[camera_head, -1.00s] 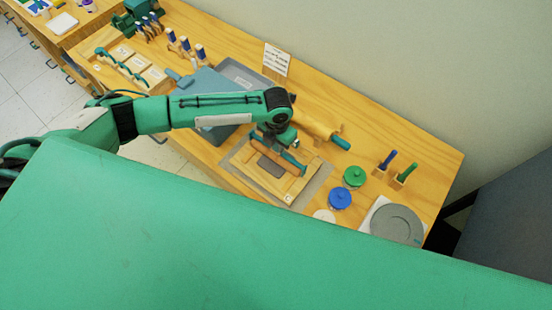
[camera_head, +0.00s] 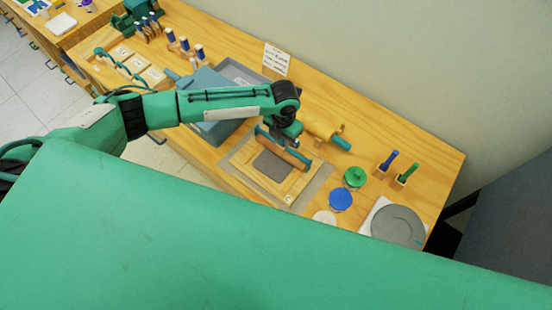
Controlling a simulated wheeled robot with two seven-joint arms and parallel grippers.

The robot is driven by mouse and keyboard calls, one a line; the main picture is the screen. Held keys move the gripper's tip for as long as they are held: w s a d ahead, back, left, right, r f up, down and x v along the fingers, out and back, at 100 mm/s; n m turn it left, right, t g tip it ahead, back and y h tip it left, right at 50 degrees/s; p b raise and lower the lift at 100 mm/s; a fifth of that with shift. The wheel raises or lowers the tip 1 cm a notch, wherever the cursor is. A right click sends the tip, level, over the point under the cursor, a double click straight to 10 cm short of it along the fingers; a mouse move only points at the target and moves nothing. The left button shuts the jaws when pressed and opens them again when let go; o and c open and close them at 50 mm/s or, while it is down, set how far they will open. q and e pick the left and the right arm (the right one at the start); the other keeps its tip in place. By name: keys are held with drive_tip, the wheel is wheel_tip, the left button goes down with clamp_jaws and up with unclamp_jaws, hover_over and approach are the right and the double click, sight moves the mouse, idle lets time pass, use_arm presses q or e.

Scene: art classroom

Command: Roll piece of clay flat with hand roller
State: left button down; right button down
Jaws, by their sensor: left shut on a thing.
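A flat grey slab of clay (camera_head: 272,166) lies on a wooden board (camera_head: 292,188) on the bench. The hand roller (camera_head: 284,153) has an orange-brown cylinder and a green frame. It lies across the board along the far edge of the clay, with most of the slab bare in front of it. My left gripper (camera_head: 282,136) is above the roller, shut on its green frame; the fingertips are partly hidden by the wrist. Whether the roller still touches the clay is hard to tell. My right gripper is not in view.
Green (camera_head: 354,177) and blue (camera_head: 340,198) lidded items and a grey round wheel (camera_head: 397,224) stand to the right. A blue-grey bin (camera_head: 205,88) is left, under my arm. The wall closes off the back.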

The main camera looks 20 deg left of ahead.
use_arm(q)
drive_tip(key=shift+s+a+f+p, duration=0.1)
drive_tip(key=shift+s+a+p, duration=0.15)
drive_tip(key=shift+s, duration=0.25)
drive_tip(key=shift+s+a+f+p, duration=0.1)
drive_tip(key=shift+s+p, duration=0.2)
drive_tip(key=shift+s, duration=0.25)
drive_tip(key=shift+s+a+f+p, duration=0.1)
drive_tip(key=shift+s+a+p, duration=0.15)
drive_tip(key=shift+s, duration=0.25)
drive_tip(key=s+p, duration=0.1)
drive_tip(key=s+a+p, duration=0.1)
drive_tip(key=s+p, duration=0.1)
drive_tip(key=s, duration=0.1)
drive_tip(key=shift+a+r, duration=0.15)
drive_tip(key=shift+r, duration=0.2)
drive_tip(key=shift+w, duration=0.1)
